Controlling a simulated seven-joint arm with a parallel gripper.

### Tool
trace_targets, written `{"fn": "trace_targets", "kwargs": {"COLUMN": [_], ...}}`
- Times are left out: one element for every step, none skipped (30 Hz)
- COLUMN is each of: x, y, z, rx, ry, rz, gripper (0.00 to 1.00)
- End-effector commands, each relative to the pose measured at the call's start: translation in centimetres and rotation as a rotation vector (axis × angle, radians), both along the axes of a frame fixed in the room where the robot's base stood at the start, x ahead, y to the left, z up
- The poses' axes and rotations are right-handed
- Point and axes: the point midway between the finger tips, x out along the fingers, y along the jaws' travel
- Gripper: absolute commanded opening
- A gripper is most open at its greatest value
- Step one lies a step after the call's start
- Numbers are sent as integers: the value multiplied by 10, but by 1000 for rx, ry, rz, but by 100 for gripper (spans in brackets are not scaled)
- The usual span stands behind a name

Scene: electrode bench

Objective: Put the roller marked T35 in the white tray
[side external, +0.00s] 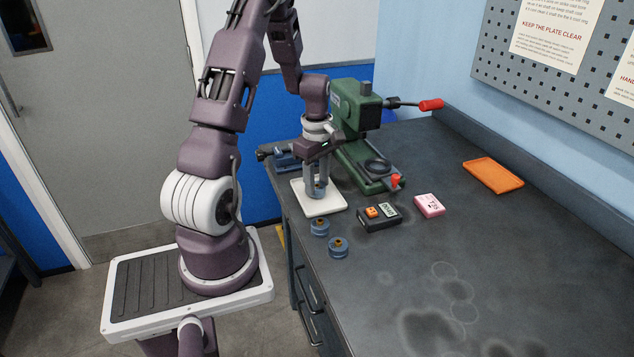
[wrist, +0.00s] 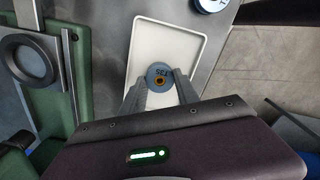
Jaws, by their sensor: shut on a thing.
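The white tray (side external: 312,210) lies at the bench's left edge; it also shows in the wrist view (wrist: 168,42). My gripper (side external: 317,188) points down over the tray and is shut on a small blue-grey roller (wrist: 158,71) with a brass-coloured centre. The roller is within the tray's outline in the wrist view, between my fingertips. Its marking is small and looks upside down there; I cannot read it surely. Whether it touches the tray floor I cannot tell. Two other blue rollers (side external: 320,227) (side external: 338,248) stand on the bench in front of the tray.
A green press (side external: 352,125) with red-tipped handles stands just behind the tray. A dark meter (side external: 379,217) and a pink box (side external: 429,206) lie right of the tray. An orange tray (side external: 493,176) lies farther right. The bench's right front is clear but stained.

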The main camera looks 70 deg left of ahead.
Motion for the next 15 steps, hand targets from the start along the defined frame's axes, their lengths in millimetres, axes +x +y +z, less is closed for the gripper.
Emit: {"fn": "trace_targets", "kwargs": {"x": [0, 0, 0, 0, 0, 0, 0, 0, 0, 0, 0, 0, 0, 0, 0], "y": [0, 0, 0, 0, 0, 0, 0, 0, 0, 0, 0, 0, 0, 0, 0], "z": [-3, -4, -4, -4, -3, -3, -3, -4, -5, -6, -6, -6, -6, -6, -6], "rx": [-1, 0, 0, 0, 0, 0, 0, 0, 0, 0, 0, 0, 0, 0, 0], "ry": [0, 0, -1, -1, -1, -1, -1, -1, 0, 0, 0, -1, -1, -1, -1], "rz": [1, 1, 1, 0, 0, 0, 0, 0, 0, 0, 0, 0, 0, 0, 0], "gripper": [0, 0, 0, 0, 0, 0, 0, 0, 0, 0, 39, 47, 53, 59, 59]}}
